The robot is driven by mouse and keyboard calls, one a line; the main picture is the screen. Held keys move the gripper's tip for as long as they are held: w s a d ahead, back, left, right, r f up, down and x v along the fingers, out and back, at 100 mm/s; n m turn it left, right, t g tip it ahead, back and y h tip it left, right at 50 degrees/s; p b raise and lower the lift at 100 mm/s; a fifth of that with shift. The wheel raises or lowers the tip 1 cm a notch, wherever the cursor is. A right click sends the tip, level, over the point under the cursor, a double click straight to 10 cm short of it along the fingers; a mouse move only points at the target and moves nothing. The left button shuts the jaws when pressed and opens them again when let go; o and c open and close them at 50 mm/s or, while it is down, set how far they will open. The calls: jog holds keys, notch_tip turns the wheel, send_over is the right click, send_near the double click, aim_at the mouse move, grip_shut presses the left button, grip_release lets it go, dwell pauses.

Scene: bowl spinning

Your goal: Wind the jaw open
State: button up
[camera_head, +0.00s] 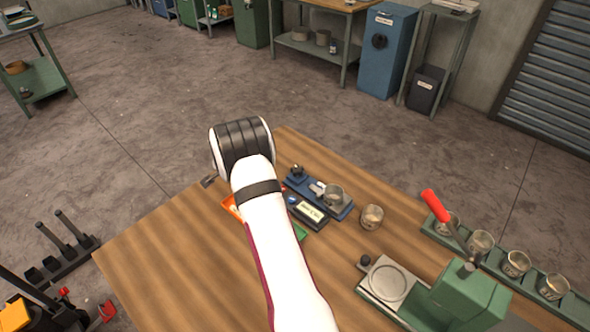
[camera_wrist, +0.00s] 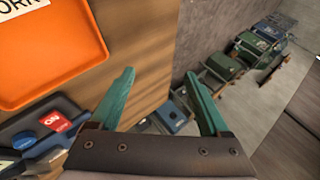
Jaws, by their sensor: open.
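My gripper (camera_wrist: 162,82) shows in the wrist view with its two teal fingers spread apart and nothing between them. It points past the table's far edge. I cannot tell which part is the jaw.
An orange tray (camera_wrist: 50,60) lies left of my fingers; a dark switch box (camera_wrist: 30,125) marked ON is beside it. A labelled box (camera_head: 312,212) lies beside the fixture. A loose cup (camera_head: 372,217) stands nearby. A green rack (camera_head: 436,233) holds several cups. The table's left front is clear.

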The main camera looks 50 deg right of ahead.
jog(key=s+a+n+g+h, duration=0.1)
jog(key=s, duration=0.2)
jog(key=s+a+n+h, duration=0.1)
jog(key=s+h, duration=0.1)
jog(key=s, duration=0.1)
jog(key=s+a+g+h, duration=0.1)
jog(key=s, duration=0.3)
jog(key=shift+a+r+n+g+h, duration=0.2)
jog(key=shift+r+n+g+h, duration=0.1)
jog(key=shift+n, duration=0.1)
jog(key=s+a+r+n+g+h, duration=0.1)
jog(key=s+r+n+h, duration=0.15)
jog(key=s, duration=0.35)
send_near(295, 171)
jog(key=shift+g, duration=0.3)
jog(key=x, duration=0.9)
jog(key=shift+w+a+r, duration=0.1)
jog(key=shift+w, duration=0.1)
jog(key=shift+c, duration=0.2)
grip_shut()
